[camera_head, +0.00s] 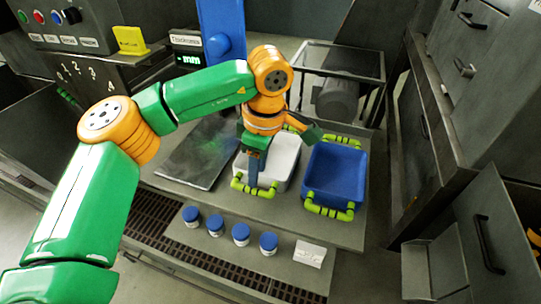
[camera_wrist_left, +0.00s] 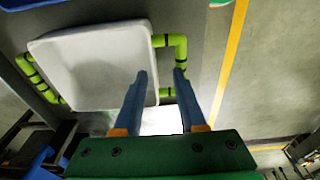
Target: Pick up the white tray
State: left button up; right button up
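The white tray (camera_head: 283,165) stands on the grey table, with a yellow-green handle at its front (camera_head: 252,188) and another at its back. My left gripper (camera_head: 253,178) points down at the tray's front left, near the front handle, and partly covers the tray. In the left wrist view the tray (camera_wrist_left: 88,65) fills the upper left. My left gripper (camera_wrist_left: 160,73) is open there, its two blue fingers apart with nothing clamped. One fingertip overlaps the tray's edge and the other overlaps the handle (camera_wrist_left: 182,50); contact cannot be told. My right gripper is out of view.
A blue tray (camera_head: 335,172) with similar handles stands close to the right of the white tray. Several blue-lidded jars (camera_head: 241,234) and a small white item (camera_head: 309,254) are in front. A dark flat plate (camera_head: 200,152) lies left. A glass-sided frame (camera_head: 340,85) stands behind.

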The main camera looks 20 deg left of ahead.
pick_arm(q)
jog(key=shift+a+f, duration=0.25)
jog(key=shift+f, duration=0.95)
jog(key=shift+w+f, duration=0.25)
jog(key=shift+w, duration=0.1)
jog(key=shift+s, duration=0.1)
jog(key=c, duration=0.6)
jog(key=shift+d, duration=0.15)
grip_shut()
